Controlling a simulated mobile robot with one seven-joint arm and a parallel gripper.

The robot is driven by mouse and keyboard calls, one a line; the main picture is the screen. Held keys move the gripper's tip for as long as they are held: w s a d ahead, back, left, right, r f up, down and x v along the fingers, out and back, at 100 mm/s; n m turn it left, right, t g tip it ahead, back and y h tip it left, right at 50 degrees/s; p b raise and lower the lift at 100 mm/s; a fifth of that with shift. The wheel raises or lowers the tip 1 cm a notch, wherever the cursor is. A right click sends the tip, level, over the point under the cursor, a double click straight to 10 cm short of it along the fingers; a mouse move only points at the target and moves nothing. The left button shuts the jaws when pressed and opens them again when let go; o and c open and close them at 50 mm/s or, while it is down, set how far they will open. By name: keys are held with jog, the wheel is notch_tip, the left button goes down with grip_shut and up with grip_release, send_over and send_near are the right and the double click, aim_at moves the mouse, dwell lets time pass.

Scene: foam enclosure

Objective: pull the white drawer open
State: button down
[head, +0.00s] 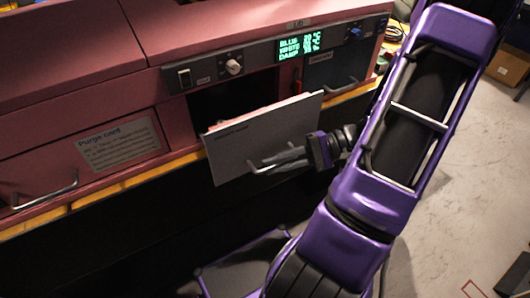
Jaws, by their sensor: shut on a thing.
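The white drawer (232,139) stands out from the pink machine, with a dark opening behind its pale front and a strip of its inside showing over the top edge. Its metal handle (262,170) is on the lower right of the front. My gripper (290,157) comes in from the right and is shut on this handle. The fingertips overlap the handle, so the exact grip is partly hidden. My purple arm covers the right side of the view.
The pink machine (90,52) has a control panel with a lit display (300,44) above the drawer. A closed pink drawer (30,175) with a label is to the left. A dark drawer (330,75) is to the right. A cardboard box (508,65) stands on the floor at far right.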

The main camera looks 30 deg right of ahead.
jog(key=s, duration=0.8)
jog(key=c, duration=0.9)
grip_release()
jog(key=v, duration=1.7)
jog(key=shift+s+d+r, duration=0.1)
jog(key=shift+d, duration=0.1)
